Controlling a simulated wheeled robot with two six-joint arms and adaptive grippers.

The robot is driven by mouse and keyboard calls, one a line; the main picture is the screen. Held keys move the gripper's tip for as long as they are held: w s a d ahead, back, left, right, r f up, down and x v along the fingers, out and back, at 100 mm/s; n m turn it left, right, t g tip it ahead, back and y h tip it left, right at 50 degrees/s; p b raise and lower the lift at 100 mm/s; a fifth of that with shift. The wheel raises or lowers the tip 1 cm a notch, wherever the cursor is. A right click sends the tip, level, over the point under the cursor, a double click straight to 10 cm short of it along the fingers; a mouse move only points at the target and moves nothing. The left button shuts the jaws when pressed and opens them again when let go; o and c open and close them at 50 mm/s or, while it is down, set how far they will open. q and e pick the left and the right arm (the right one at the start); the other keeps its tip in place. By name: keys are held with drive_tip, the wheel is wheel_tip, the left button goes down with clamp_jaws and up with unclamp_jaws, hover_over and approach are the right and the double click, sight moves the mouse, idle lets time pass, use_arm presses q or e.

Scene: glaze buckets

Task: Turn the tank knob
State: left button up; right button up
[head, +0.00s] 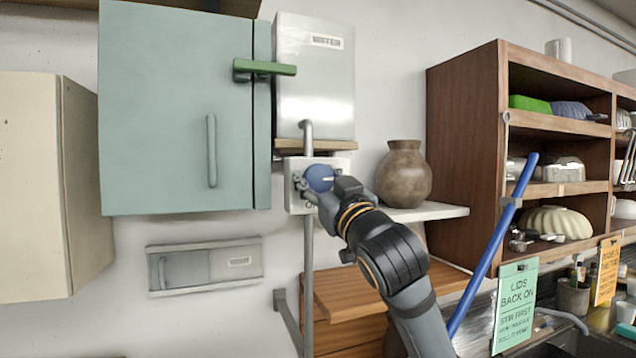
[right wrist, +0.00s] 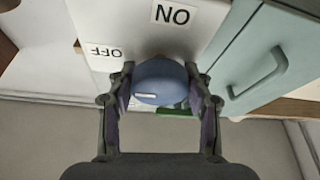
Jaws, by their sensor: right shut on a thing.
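The tank (head: 312,90) is a pale grey box on the wall with a label that seems to read WATER. Below it is a white plate (head: 293,203) with a round blue knob (head: 321,177). In the right wrist view the knob (right wrist: 162,75) sits between my fingers, with a white mark on its face. My right gripper (head: 318,186) is shut on the knob, one finger on each side (right wrist: 161,92). My left gripper is not in view.
A teal cabinet (head: 160,110) stands left of the tank, with a green handle (head: 264,68) between them. A brown vase (head: 404,172) on a white shelf (head: 440,211) is close right of my gripper. A blue pole (head: 490,250) leans farther right, before a wooden shelf unit (head: 465,140).

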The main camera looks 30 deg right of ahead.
drive_tip(key=o, duration=1.2)
drive_tip(key=shift+s+r, duration=0.1)
drive_tip(key=shift+s, duration=0.05)
wheel_tip(320, 180, up, 10)
drive_tip(key=shift+a+f, duration=0.15)
drive_tip(key=shift+f, duration=0.05)
drive_tip(key=shift+r, duration=0.2)
